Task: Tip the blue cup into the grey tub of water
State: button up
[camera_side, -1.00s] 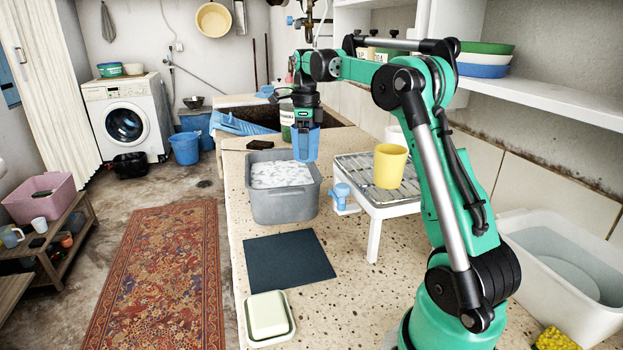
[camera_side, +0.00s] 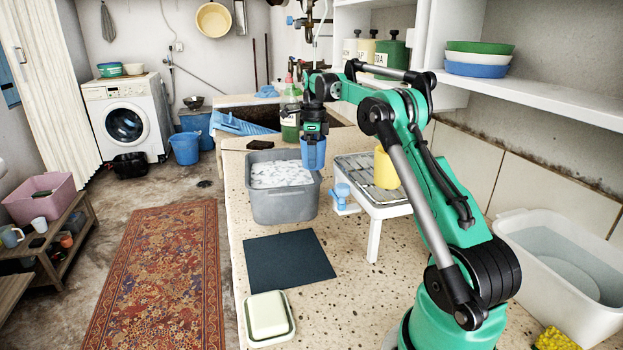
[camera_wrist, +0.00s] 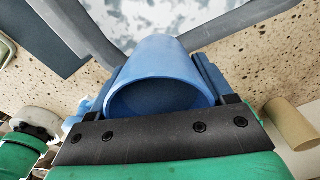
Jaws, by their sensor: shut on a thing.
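The blue cup (camera_side: 313,158) is held in my gripper (camera_side: 314,140) and looks about upright in the side view. My gripper is shut on it, with a finger on each side of the cup (camera_wrist: 160,62) in the wrist view. The grey tub (camera_side: 285,208) stands on the stone counter, with pale, foamy-looking water (camera_side: 280,173) in it. The cup is by the tub's right side in the side view; its exact height over the rim is hard to tell. What is inside the cup is not clear.
A wire rack (camera_side: 358,176) with a yellow cup (camera_side: 386,168) stands close right of the tub. A blue brush-like object (camera_side: 342,197) lies between them. A green bottle (camera_side: 290,115) stands behind. A dark mat (camera_side: 289,262) lies in front of the tub.

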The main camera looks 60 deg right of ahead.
jog(key=shift+r+g+h, duration=0.15)
jog(key=shift+g+h, duration=0.45)
jog(key=shift+h, duration=0.1)
jog(key=shift+r+g+h, duration=0.15)
jog(key=shift+g+h, duration=0.45)
jog(key=shift+h, duration=0.3)
jog(key=shift+g+h, duration=0.6)
jog(key=shift+h, duration=0.2)
jog(key=shift+w+a+g+h, duration=0.2)
jog(key=shift+g+h, duration=0.4)
jog(key=shift+h, duration=0.2)
dwell(0.5)
